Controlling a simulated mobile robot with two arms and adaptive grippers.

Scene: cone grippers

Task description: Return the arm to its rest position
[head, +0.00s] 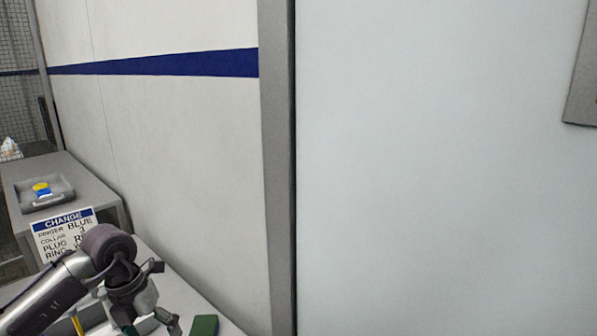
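My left arm comes in from the lower left, and its gripper (150,324) hangs pointing down over a grey table at the bottom edge. Its fingers look spread apart, with nothing clearly seen between them. The fingertips are partly cut off by the frame edge. My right arm and gripper are not in view.
A green block (204,325) lies on the table right of the gripper. A white sign (66,236) headed "CHANGE" stands behind the arm. A grey tray (62,199) with yellow and blue pieces sits on a farther bench. A wall (180,130) rises alongside; a pale panel fills the right.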

